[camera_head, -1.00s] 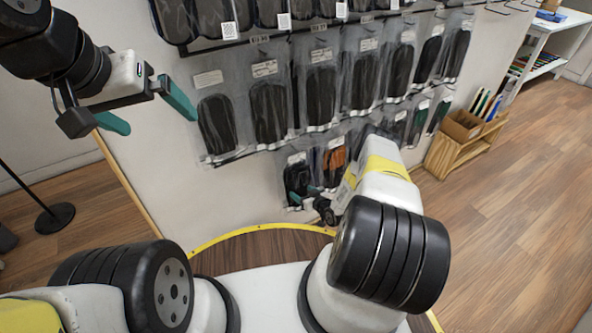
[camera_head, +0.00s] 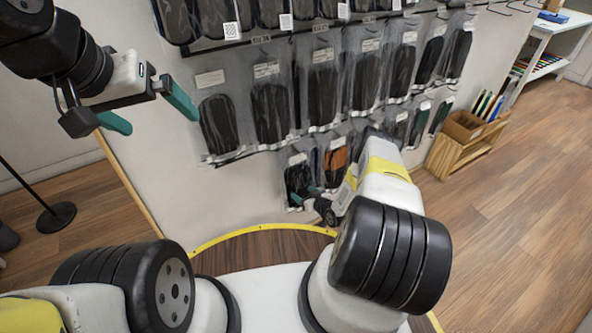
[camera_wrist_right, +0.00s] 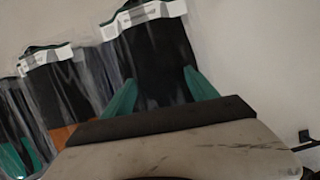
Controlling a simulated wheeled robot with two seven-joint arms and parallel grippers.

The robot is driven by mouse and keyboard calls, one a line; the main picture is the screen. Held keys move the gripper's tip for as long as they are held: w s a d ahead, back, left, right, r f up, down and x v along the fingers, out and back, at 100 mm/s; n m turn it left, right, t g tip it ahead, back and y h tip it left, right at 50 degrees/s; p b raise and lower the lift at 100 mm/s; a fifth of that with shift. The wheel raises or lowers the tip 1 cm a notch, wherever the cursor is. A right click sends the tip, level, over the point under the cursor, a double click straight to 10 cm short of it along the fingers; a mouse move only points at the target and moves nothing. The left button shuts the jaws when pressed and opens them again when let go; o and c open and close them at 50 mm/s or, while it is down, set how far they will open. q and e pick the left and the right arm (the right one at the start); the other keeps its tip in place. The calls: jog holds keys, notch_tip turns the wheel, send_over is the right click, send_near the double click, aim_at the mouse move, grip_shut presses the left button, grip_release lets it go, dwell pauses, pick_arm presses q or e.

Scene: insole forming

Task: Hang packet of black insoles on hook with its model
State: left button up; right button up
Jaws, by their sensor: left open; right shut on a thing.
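A clear packet of black insoles (camera_head: 298,178) with a white header is at the left end of the lowest row on the display wall. It also shows large in the right wrist view (camera_wrist_right: 152,55). My right gripper (camera_wrist_right: 162,92) is shut on this packet, with its teal fingers at the two sides of the lower part. I cannot tell whether the packet's header is on a hook. My left gripper (camera_head: 158,115) is open and empty, raised at the upper left, away from the wall.
Several packets of black insoles (camera_head: 270,108) hang in rows above. An orange insole packet (camera_head: 336,160) hangs just right of the held one. A wooden crate (camera_head: 462,140) stands at the right. A black-based stand (camera_head: 55,217) is at the left. Bare hooks (camera_head: 510,8) show at the upper right.

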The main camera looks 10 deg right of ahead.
jog(key=o, duration=1.5)
